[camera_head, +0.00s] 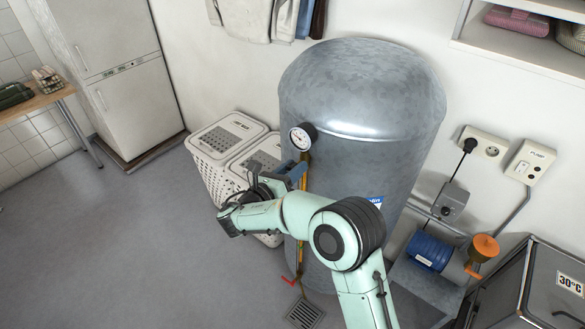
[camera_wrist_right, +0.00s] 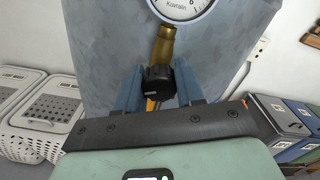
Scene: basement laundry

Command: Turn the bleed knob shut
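The bleed knob (camera_wrist_right: 158,83) is a small black ribbed knob with a pale mark. It sits below a brass fitting (camera_wrist_right: 162,45) under the round gauge (camera_wrist_right: 180,8) on the grey tank (camera_wrist_right: 95,35). My right gripper (camera_wrist_right: 158,88) has one blue finger on each side of the knob, and the knob fills the space between them. In the head view my right gripper (camera_head: 297,172) is at the tank's front left, just below the gauge (camera_head: 303,136); the knob is hidden there. My left gripper is not in view.
White laundry baskets (camera_head: 227,137) stand close left of the tank. A blue pump (camera_head: 430,252) with an orange cap and a steel cabinet (camera_head: 530,290) stand to the right. A floor drain (camera_head: 305,314) lies in front. The floor at left is clear.

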